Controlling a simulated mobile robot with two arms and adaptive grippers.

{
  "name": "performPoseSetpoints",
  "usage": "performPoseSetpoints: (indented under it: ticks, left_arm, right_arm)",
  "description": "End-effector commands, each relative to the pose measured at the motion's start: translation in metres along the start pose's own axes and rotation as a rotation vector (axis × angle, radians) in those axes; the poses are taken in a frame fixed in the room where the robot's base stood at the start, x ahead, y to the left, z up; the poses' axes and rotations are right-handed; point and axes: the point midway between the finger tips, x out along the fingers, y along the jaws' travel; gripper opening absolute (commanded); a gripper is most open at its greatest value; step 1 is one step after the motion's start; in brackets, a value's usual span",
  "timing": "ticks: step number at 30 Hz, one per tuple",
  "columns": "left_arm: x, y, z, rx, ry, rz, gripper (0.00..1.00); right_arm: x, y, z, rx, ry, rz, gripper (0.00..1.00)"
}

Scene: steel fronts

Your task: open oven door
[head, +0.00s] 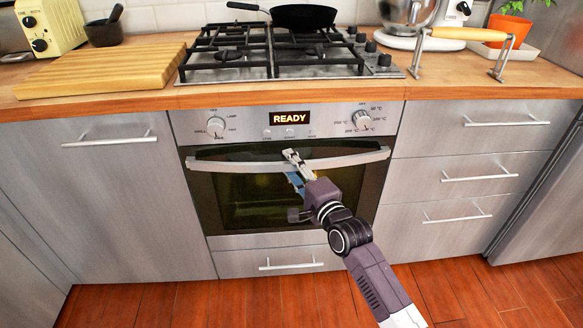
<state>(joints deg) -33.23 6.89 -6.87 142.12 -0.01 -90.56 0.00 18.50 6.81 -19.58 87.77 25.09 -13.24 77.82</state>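The oven door (238,200) is shut flat in the steel front, with a dark glass window. Its curved silver handle (345,160) runs across the top of the door. My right gripper (292,162) is at the middle of the handle, with its fingers overlapping the bar in the head view. I cannot tell whether the fingers are closed around the bar or only in front of it. The oven panel (320,120) above shows READY between two knobs. My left gripper is not in view.
A gas hob (240,72) with a black pan (303,16) stands above the oven. A wooden board (110,70) lies at left. Drawers (480,172) flank the oven at right, and a lower drawer (235,262) sits beneath it. The wooden floor (200,300) in front looks clear.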

Motion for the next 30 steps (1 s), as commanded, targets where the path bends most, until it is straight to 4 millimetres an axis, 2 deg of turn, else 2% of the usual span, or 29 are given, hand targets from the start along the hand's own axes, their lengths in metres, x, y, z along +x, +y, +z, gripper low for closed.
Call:
performPoseSetpoints:
  ticks: [6, 16, 30]
  left_arm:
    - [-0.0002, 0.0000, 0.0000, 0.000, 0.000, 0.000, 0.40]
    - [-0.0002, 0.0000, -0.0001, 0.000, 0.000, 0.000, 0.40]
    - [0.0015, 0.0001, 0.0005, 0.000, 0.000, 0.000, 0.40]
  right_arm:
    - [0.0002, 0.0001, 0.0002, 0.000, 0.000, 0.000, 0.36]
    - [-0.0001, 0.0004, 0.0001, 0.000, 0.000, 0.001, 0.00]
    - [-0.0014, 0.0021, 0.0005, -0.002, 0.000, -0.002, 0.00]
